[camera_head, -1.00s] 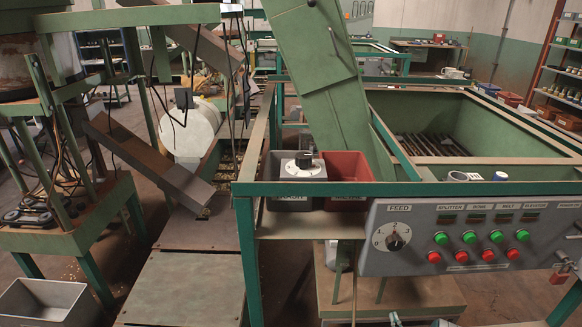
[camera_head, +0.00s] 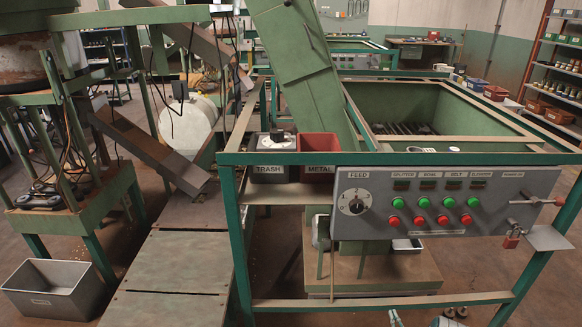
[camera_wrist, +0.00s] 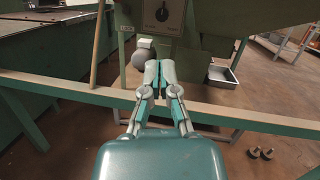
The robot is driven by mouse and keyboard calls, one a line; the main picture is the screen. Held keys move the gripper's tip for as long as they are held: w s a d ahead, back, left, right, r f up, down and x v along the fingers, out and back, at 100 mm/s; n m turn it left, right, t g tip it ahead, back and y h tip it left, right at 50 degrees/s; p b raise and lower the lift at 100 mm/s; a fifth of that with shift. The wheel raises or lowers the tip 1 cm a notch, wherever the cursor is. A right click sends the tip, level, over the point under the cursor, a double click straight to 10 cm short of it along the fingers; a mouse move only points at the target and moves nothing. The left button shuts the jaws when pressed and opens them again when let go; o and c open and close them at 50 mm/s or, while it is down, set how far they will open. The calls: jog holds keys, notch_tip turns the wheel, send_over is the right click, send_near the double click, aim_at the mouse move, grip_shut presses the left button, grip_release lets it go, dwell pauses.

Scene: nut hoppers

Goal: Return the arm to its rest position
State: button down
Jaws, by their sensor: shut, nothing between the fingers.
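My gripper (camera_wrist: 160,70) shows in the wrist view with its two fingers together, shut and empty. It points at the green machine frame, in front of a teal rail (camera_wrist: 80,90) that crosses the view.
A black trash bin (camera_head: 272,172) and red metal bin (camera_head: 318,172) sit behind the top rail. A red padlock (camera_head: 511,242) and latch are at the panel's right. A grey bin (camera_head: 48,292) stands at left. A small metal tray (camera_wrist: 222,75) lies under the machine.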

jog(key=w+a+r+n+g+y, duration=0.3)
jog(key=a+r+n+y, duration=0.2)
jog(key=r, duration=0.4)
jog(key=w+a+r+n+g+y, duration=0.3)
jog(key=a+r+n+y, duration=0.15)
jog(key=r, duration=0.55)
jog(key=s+a+r+n+g+y, duration=0.1)
jog(key=s+a+r+n+g, duration=0.25)
jog(key=a+r, duration=0.35)
jog(key=s+a+r+n+g+y, duration=0.1)
jog(key=s+a+r+n+g, duration=0.1)
jog(key=a+r+n+g, duration=0.5)
jog(key=s+a+r+n+g+h, duration=0.25)
jog(key=s+r+n+h, duration=0.4)
jog(key=s+r, duration=0.9)
jog(key=s+d+r+n+t+h, duration=0.1)
jog(key=s+d+n+t+h, duration=0.1)
jog(key=s, duration=0.7)
jog(key=s+d+r+n+t+h, duration=0.1)
jog(key=s+d+n+h, duration=0.3)
jog(key=s, duration=0.5)
jog(key=shift+r+t+h, duration=0.15)
jog(key=shift+t+h, duration=0.55)
jog(key=shift+h, duration=0.4)
